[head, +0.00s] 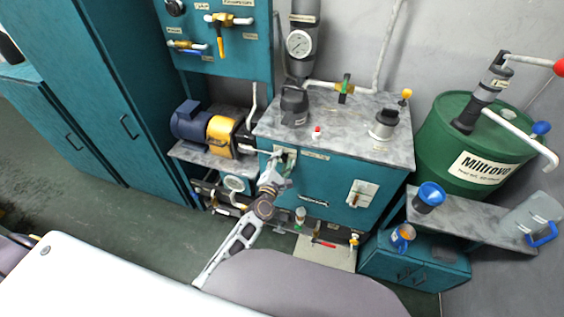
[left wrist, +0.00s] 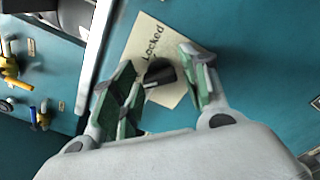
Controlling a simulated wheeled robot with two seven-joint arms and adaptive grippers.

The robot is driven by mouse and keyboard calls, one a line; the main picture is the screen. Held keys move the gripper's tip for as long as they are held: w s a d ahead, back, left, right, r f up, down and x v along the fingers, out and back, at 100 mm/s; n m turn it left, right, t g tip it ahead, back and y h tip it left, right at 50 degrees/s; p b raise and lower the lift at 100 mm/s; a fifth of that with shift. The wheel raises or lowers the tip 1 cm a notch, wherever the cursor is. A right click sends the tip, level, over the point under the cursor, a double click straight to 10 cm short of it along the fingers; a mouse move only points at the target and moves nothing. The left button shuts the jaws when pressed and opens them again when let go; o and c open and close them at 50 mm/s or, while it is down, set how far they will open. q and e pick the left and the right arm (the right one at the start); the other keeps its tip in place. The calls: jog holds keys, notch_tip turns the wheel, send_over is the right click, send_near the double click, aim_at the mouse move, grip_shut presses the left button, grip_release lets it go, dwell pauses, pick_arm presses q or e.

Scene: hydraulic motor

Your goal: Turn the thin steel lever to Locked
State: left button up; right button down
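My left gripper (head: 279,163) reaches the front of the teal tank cabinet, at the upper-left label plate (head: 291,153). In the left wrist view, this gripper (left wrist: 165,88) is open, with a green-padded finger on each side of a short dark stub (left wrist: 159,73). The stub stands out from a cream plate (left wrist: 148,38) marked "Locked". It looks like the end or pivot of a lever, but the thin steel lever itself cannot be made out clearly. Contact between fingers and stub cannot be told. My right gripper is not in view.
A second plate with a handle (head: 361,193) is on the cabinet's right front. Pipes and a red-handled valve (head: 323,243) lie below. A blue and yellow motor (head: 205,128) stands left, a green drum (head: 470,148) right.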

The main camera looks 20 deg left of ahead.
pick_arm(q)
jog(key=c, duration=0.7)
